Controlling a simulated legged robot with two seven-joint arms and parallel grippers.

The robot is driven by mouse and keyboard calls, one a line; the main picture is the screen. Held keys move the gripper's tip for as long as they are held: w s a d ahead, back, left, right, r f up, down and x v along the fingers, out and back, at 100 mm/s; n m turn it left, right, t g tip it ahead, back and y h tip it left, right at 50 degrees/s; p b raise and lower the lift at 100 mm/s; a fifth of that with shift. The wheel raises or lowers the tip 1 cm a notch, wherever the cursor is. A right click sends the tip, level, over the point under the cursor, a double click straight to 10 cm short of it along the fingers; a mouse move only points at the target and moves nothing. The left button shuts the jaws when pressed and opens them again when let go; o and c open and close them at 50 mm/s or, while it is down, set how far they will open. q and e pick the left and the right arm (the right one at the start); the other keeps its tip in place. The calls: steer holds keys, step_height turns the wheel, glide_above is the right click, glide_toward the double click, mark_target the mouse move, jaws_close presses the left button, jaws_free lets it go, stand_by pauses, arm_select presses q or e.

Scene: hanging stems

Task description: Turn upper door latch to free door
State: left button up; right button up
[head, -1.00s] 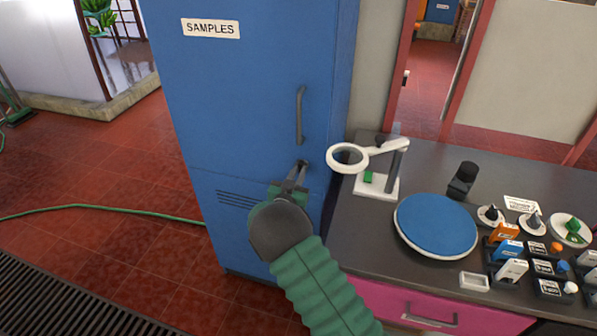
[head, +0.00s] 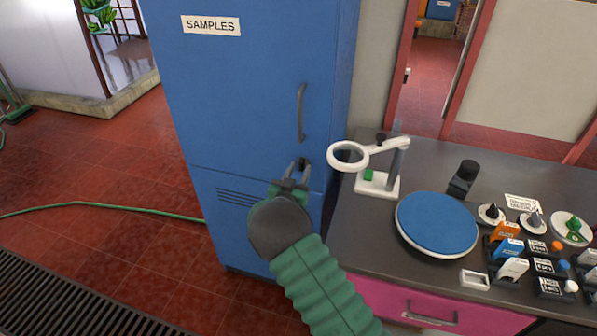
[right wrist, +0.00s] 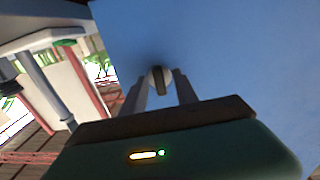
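The blue cabinet door (head: 250,90) bears a SAMPLES label and stands shut. A small dark latch (head: 302,162) is on the door's right side, below the vertical handle (head: 300,113). My right gripper (head: 297,170) is at the latch, its fingers pointing at the door. In the right wrist view, the latch (right wrist: 158,80) shows as a pale round base with a dark upright lever. It sits between the two finger tips of my right gripper (right wrist: 160,86), which are apart on either side; contact is unclear. My left gripper is not in view.
A dark counter (head: 355,230) stands right of the cabinet. It holds a white ring magnifier (head: 348,155), a blue round plate (head: 437,224) and several small boxes. A green hose (head: 120,207) lies on the red tiled floor at left, where there is free room.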

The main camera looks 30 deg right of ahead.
steer(key=v, duration=1.7)
steer(key=shift+b, duration=0.45)
steer(key=shift+w, duration=0.1)
steer(key=s+a+f+n+g+y+p, duration=0.1)
steer(key=s+a+f+n+g+y, duration=0.15)
steer(key=a+y, duration=0.3)
steer(key=s+a+f+n+g+y, duration=0.1)
steer(key=s+a+n+y, duration=0.2)
steer(key=y, duration=0.4)
steer(key=s+f+n+g+y, duration=0.1)
steer(key=s+n+g, duration=0.3)
steer(key=s, duration=1.1)
steer(key=shift+s+g, duration=0.35)
steer(key=shift+g, duration=0.5)
